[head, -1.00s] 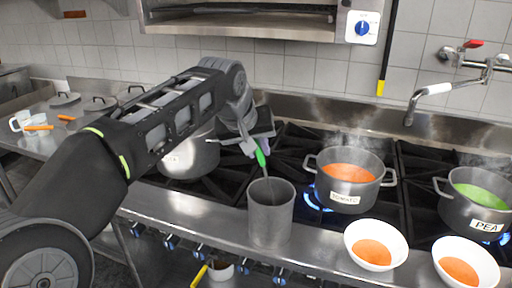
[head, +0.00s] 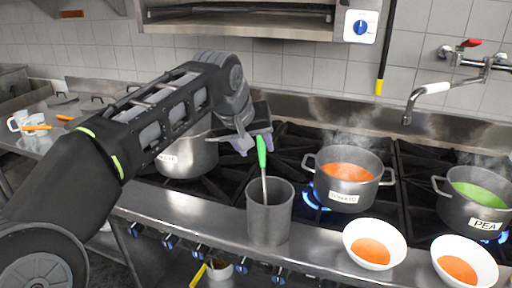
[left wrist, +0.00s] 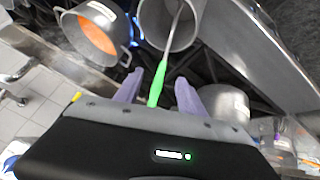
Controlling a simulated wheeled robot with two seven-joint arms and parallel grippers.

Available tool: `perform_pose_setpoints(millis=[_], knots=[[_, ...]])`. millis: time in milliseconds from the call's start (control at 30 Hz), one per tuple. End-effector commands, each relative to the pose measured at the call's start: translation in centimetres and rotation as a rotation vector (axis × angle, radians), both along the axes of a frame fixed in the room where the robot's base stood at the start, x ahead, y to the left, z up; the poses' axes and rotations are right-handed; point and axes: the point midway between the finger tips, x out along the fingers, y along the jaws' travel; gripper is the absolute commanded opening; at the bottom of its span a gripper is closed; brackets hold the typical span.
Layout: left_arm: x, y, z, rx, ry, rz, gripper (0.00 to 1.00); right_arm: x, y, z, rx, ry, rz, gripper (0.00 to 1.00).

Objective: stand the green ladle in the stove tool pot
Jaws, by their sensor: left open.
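The green ladle stands in the grey stove tool pot (head: 270,222) at the stove's front edge. Its green handle (head: 262,152) rises above the rim, nearly upright, and its metal shaft goes down inside; its lower end is hidden. My left gripper (head: 243,145) is open, just left of the handle's top in the head view. In the left wrist view, the fingers (left wrist: 160,88) are spread, with the green handle (left wrist: 157,92) showing between them and clear space on both sides. The pot's opening (left wrist: 170,22) shows at the top there. My right gripper is not in view.
A tomato soup pot (head: 345,199) steams over a lit burner right of the tool pot, with a pea soup pot (head: 465,210) further right. Two white bowls (head: 355,257) of orange soup stand in front. Another pot (head: 190,160) is behind my left arm.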

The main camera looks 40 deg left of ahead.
Motion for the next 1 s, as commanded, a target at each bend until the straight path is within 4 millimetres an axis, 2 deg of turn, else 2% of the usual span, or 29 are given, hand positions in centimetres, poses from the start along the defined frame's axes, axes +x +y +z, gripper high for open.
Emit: perform_pose_setpoints(millis=[300, 400, 1000], knots=[[-2.8, -0.7, 4.3, 0.000, -0.005, -0.001, 0.47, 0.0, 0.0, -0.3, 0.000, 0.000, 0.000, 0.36], [-3.4, -0.9, 5.1, 0.000, -0.003, -0.001, 0.47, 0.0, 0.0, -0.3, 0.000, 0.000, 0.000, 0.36], [-3.7, -1.0, 5.4, 0.000, -0.001, 0.000, 0.47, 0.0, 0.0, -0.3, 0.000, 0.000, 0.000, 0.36]])
